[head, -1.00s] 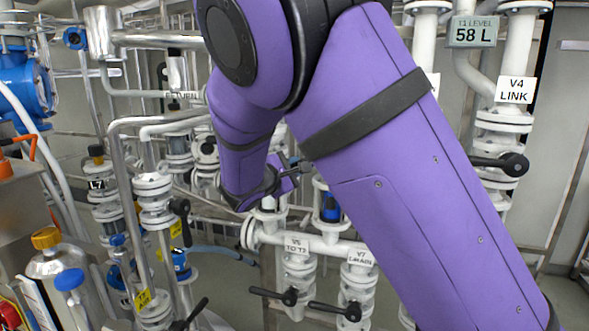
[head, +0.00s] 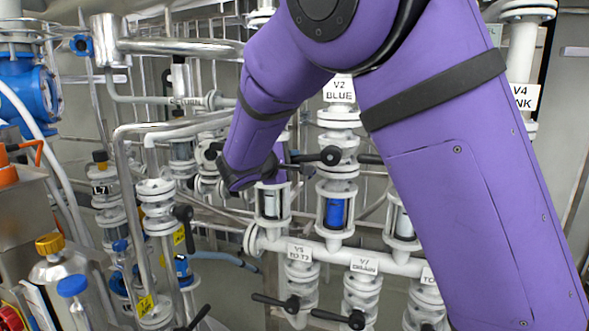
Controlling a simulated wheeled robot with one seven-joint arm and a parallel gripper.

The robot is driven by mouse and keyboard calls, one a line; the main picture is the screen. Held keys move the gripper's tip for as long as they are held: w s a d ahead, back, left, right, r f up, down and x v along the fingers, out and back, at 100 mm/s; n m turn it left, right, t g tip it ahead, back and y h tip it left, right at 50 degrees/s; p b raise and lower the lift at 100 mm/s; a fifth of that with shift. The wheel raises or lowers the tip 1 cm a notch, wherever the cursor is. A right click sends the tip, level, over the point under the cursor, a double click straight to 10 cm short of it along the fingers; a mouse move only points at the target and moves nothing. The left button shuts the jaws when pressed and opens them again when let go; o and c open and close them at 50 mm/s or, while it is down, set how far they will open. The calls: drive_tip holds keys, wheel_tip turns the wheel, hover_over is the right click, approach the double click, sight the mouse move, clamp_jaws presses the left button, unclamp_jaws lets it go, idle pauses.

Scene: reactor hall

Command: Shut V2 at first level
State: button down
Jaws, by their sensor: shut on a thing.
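The V2 BLUE valve (head: 338,140) is a white flanged valve on a vertical pipe, under its white label (head: 339,89). Its black lever (head: 330,156) lies roughly level, across the pipe, with the arm of the lever pointing left from the round hub. My gripper (head: 299,169) is at the left end of this lever and is shut on it; the fingers are small and dark, so the exact hold is hard to see. Below V2 a sight glass (head: 335,212) shows blue. My purple arm hides much of the valve row to the right.
A sight glass (head: 270,204) stands left of the blue one. Below are V5 (head: 299,253) and V7 DRAIN (head: 363,265) with black levers. The V4 LINK label (head: 525,97) is partly covered by my arm. Pipes and a steel bottle (head: 62,262) crowd the left.

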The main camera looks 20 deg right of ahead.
drive_tip(key=shift+a+r+m+y, duration=0.1)
drive_tip(key=shift+r+m+y, duration=0.3)
drive_tip(key=shift+r+m, duration=0.65)
drive_tip(key=c, duration=0.9)
unclamp_jaws()
drive_tip(key=shift+c, duration=0.2)
drive_tip(key=v, duration=1)
drive_tip(key=shift+s+a, duration=0.2)
drive_tip(key=shift+a, duration=0.15)
drive_tip(key=shift+d, duration=0.1)
